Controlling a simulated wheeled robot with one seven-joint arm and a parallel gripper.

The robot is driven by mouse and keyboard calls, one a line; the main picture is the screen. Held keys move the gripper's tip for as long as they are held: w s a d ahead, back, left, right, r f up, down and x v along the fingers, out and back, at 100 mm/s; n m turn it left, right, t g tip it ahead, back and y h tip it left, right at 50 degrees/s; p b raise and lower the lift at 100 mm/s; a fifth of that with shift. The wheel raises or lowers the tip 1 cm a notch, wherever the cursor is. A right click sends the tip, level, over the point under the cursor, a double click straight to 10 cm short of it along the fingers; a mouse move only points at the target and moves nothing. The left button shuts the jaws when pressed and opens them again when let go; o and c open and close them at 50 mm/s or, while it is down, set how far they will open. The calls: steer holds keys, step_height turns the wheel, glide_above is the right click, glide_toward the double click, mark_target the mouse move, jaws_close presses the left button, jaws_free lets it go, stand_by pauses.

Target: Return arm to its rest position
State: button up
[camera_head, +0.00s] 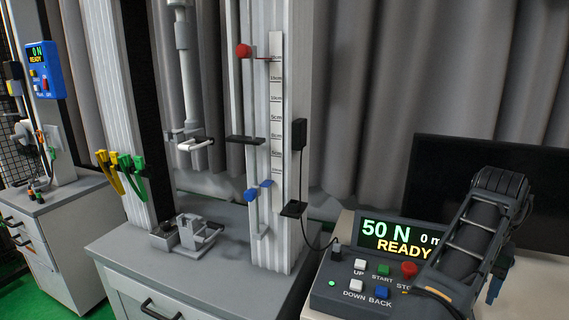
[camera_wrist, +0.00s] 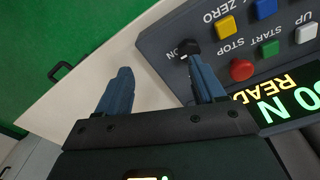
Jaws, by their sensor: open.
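In the wrist view my gripper (camera_wrist: 160,84) is open, its two blue fingers wide apart with nothing between them. The right fingertip overlaps the edge of the grey control box (camera_wrist: 165,65) near a black knob (camera_wrist: 187,48) marked ON. I cannot tell if it touches. In the head view my arm reaches in at the right, over the right side of the control box (camera_head: 325,298), and covers part of it. Only a blue piece of the gripper shows there. The box's display (camera_head: 385,236) reads 50 N and READY.
Buttons, among them a red STOP (camera_wrist: 242,70), cover the box. A dark monitor (camera_head: 450,160) stands behind my arm. The test tower (camera_head: 270,150) with a red knob (camera_head: 243,51) stands left of the box. A second blue panel (camera_head: 45,70) is at the far left.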

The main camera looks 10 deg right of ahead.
steer(key=s+d+f+n+t+h, duration=0.35)
steer(key=s+d+h, duration=0.5)
steer(key=d, duration=0.35)
steer(key=s+a+f+n+t+y, duration=0.2)
steer(key=s+a+n+t, duration=0.4)
steer(key=a, duration=0.4)
steer(key=s+a+f+n+t+y, duration=0.35)
steer(key=s+a, duration=0.35)
steer(key=a, duration=0.3)
steer(key=s+a+r+m+t+y, duration=0.1)
steer(key=s+a+r+y, duration=0.1)
steer(key=s+a+r, duration=0.3)
steer(key=s+a+r+y, duration=0.1)
steer(key=s+a+r, duration=0.3)
steer(key=s+a, duration=0.6)
steer(key=shift+s+a+r+m+t+y, duration=0.35)
steer(key=shift+a+m+t+y, duration=0.05)
steer(key=shift+a, duration=0.2)
